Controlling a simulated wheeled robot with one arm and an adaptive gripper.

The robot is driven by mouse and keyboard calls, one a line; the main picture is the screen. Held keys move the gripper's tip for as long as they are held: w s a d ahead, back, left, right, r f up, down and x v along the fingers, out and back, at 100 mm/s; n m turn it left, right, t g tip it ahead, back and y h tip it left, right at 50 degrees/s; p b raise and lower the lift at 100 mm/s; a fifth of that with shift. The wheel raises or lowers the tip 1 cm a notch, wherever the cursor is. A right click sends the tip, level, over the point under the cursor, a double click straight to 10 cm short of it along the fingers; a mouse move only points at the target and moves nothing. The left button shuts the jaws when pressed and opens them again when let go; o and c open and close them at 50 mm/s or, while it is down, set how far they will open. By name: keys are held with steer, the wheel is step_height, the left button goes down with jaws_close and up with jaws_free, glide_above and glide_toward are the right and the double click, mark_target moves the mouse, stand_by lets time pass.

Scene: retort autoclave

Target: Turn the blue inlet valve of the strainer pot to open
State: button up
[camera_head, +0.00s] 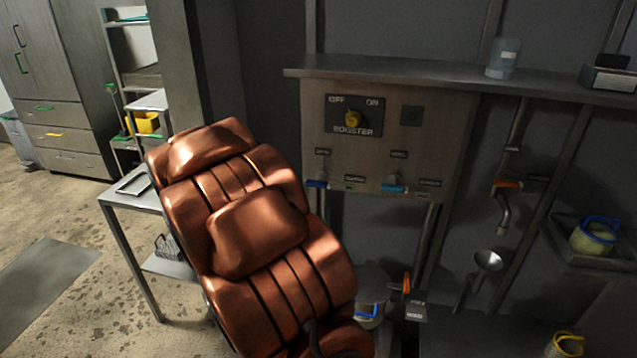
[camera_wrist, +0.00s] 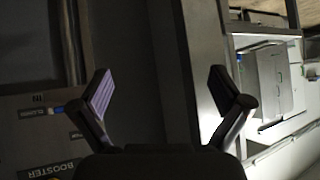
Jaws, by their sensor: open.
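A grey pot-like vessel (camera_head: 372,280), which may be the strainer pot, stands low behind my arm, partly hidden by it. A blue part (camera_head: 367,311) shows on its front; I cannot tell whether it is the inlet valve handle. Two more blue handles sit on the wall panel, left (camera_head: 318,184) and right (camera_head: 393,188). My gripper (camera_wrist: 160,92) is open and empty in the wrist view, with its fingers apart. In the head view the gripper is hidden.
The panel (camera_head: 447,130) carries a yellow BOOSTER knob (camera_head: 352,119); a shelf (camera_head: 440,76) runs above it. A blue handle (camera_wrist: 58,110) shows left of my fingers in the wrist view. A side table (camera_head: 125,203) stands left of my arm. Open floor (camera_head: 70,235) lies at left.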

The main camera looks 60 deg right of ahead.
steer(key=s+d+m+h, duration=0.2)
steer(key=d+h, duration=0.3)
steer(key=d, duration=0.7)
steer(key=m+g+h+p, duration=0.1)
steer(key=m+h, duration=0.1)
steer(key=h, duration=0.3)
glide_toward(318, 186)
steer(key=x, duration=0.4)
steer(key=shift+p+x, duration=1.45)
steer(key=shift+x, duration=2.1)
steer(key=shift+r, duration=0.1)
steer(key=shift+n, duration=0.3)
steer(key=c, duration=1)
